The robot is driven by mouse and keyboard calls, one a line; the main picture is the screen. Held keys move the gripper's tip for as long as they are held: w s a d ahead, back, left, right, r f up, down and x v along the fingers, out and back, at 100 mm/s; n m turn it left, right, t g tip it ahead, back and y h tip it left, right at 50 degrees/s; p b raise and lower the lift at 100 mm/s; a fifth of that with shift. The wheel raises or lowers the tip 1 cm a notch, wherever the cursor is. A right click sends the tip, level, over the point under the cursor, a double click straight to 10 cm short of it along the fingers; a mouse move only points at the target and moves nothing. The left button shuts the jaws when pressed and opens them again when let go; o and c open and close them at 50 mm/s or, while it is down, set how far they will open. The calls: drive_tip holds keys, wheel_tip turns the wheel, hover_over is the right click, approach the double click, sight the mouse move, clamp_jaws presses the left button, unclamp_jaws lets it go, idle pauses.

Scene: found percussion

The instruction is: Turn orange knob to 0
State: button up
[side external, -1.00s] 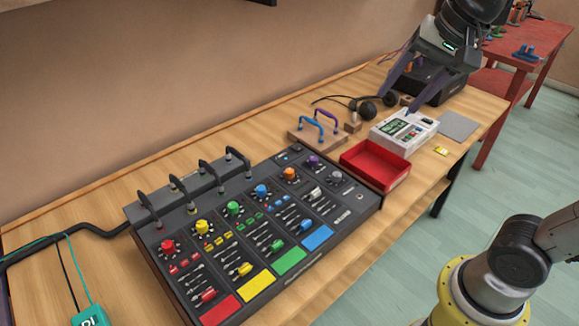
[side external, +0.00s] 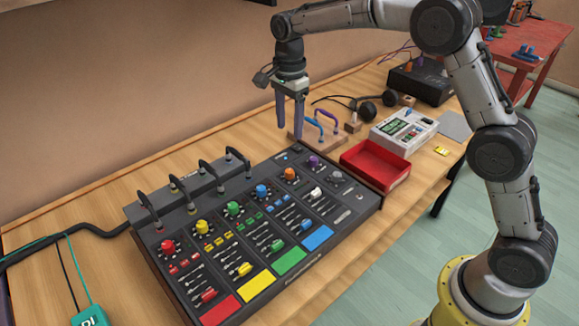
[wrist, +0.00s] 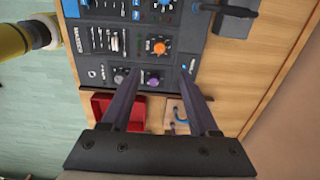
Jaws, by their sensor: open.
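The orange knob (side external: 290,174) sits on the far right part of the dark mixer panel (side external: 262,268), beside a purple knob (side external: 313,161). In the wrist view the orange knob (wrist: 159,48) shows beyond my fingertips, with the purple knob (wrist: 153,81) nearer. The direction that the orange knob points and its scale marks are too small to read. My gripper (side external: 289,138) is open and empty, pointing down above the panel's back right corner, behind the orange knob and apart from it. It also shows in the wrist view (wrist: 166,78).
A red tray (side external: 375,167) stands right of the panel. A wooden block with blue and purple handles (side external: 318,127) stands behind it. A grey strip with several black cable loops (side external: 190,188) runs along the panel's back edge. A white device (side external: 404,130) and headphones (side external: 368,110) lie farther right.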

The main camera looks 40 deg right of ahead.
sight(290, 170)
wheel_tip(290, 170, down, 14)
drive_tip(key=shift+r, duration=0.2)
drive_tip(key=shift+c, duration=0.2)
clamp_jaws()
idle(0.3)
